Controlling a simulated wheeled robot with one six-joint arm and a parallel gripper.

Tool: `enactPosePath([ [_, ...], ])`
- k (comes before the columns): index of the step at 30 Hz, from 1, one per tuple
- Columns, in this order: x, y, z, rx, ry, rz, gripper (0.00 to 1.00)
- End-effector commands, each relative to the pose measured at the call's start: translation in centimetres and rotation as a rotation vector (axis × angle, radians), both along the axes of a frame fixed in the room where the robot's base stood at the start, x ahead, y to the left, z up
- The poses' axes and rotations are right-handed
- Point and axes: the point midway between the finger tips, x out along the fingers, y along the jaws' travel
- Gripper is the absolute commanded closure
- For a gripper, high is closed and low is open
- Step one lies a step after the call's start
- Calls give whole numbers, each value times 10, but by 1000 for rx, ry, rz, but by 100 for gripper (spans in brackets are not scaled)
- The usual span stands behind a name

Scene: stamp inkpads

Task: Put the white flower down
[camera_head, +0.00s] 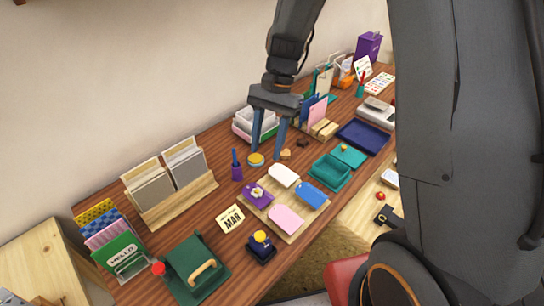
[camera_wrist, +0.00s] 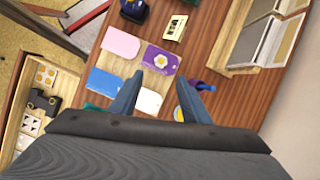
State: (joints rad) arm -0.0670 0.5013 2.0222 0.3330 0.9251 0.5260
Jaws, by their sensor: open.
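The white flower (camera_head: 257,193) with a yellow centre lies on a purple tag (camera_head: 265,201) on the light wooden board (camera_head: 274,233). In the wrist view the flower (camera_wrist: 160,61) shows flat on the purple tag (camera_wrist: 153,67), just beyond my fingertips. My gripper (camera_head: 264,156) is open and empty, pointing down above the table behind the board. In the wrist view its fingers (camera_wrist: 159,79) are apart with nothing between them, and the flower is clear of both.
White (camera_head: 284,175), blue (camera_head: 312,194) and pink (camera_head: 286,218) tags share the board. A round yellow-topped tin (camera_head: 256,160) and a purple holder (camera_head: 237,172) stand near my fingers. A MAR card (camera_head: 231,219) lies left of the board, and a teal tray (camera_head: 329,172) stands right.

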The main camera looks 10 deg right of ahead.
Motion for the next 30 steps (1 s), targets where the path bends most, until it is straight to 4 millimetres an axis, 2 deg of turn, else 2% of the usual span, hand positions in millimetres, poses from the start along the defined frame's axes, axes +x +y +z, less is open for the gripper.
enactPosePath([
  [5,-25,-28,14,-35,-119,140,57],
  [10,-65,-65,27,-96,-291,383,57],
  [16,-99,-90,34,-152,-423,615,57],
  [21,-109,-95,35,-170,-461,689,57],
  [30,-109,-95,35,-170,-462,692,57],
])
